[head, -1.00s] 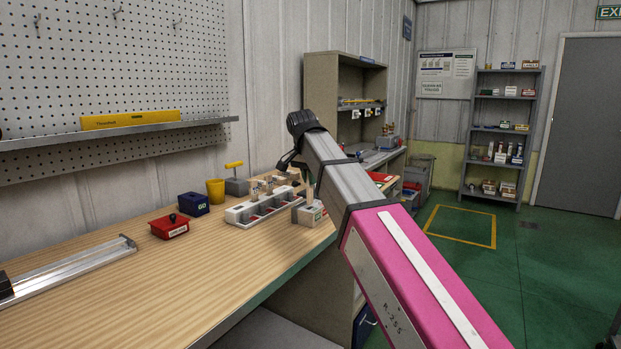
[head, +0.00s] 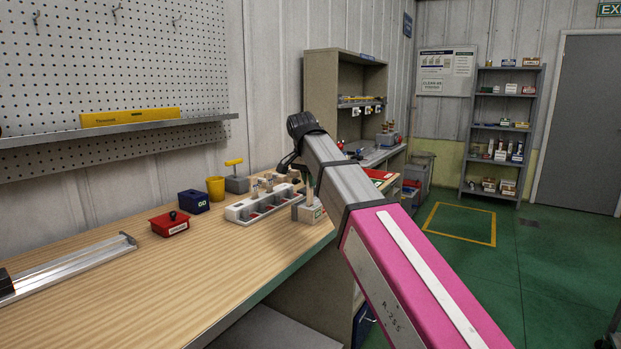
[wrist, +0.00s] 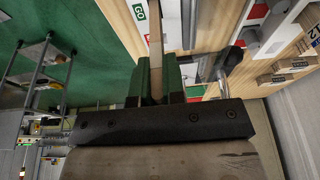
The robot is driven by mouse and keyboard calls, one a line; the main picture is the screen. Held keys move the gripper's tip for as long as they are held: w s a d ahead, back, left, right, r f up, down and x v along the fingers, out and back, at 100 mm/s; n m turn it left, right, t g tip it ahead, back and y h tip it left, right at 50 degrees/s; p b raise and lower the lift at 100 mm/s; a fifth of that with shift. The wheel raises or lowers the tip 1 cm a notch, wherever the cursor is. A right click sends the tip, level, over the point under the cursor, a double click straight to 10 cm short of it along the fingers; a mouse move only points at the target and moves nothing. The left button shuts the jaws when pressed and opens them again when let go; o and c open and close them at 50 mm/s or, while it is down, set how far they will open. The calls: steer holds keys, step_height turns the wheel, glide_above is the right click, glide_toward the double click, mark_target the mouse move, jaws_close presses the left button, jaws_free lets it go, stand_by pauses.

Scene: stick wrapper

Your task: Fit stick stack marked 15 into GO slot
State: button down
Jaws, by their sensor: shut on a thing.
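My gripper (wrist: 157,82) is shut on a thin wooden stick stack (wrist: 155,42). In the wrist view the stack runs from between the dark green fingers towards a block with a green GO label (wrist: 139,12). In the head view a pale block (head: 309,215) with a green label stands near the bench's far right edge. The held stack (head: 309,188) shows just above that block, partly hidden by my gripper (head: 303,178). I cannot tell whether its end is inside the slot. No number can be read on the stack.
A white tray (head: 236,214) with grey compartments stands left of the pale block. A red box (head: 169,223), a dark blue box (head: 193,201) and a yellow cup (head: 216,188) sit further left. Labelled wooden stacks (wrist: 276,78) show at right in the wrist view.

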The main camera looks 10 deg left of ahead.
mark_target(312, 198)
steer(key=shift+f, duration=1.8)
steer(key=c, duration=1.1)
jaws_free()
steer(key=v, duration=1)
steer(key=shift+r, duration=0.4)
steer(key=shift+s+a, duration=0.1)
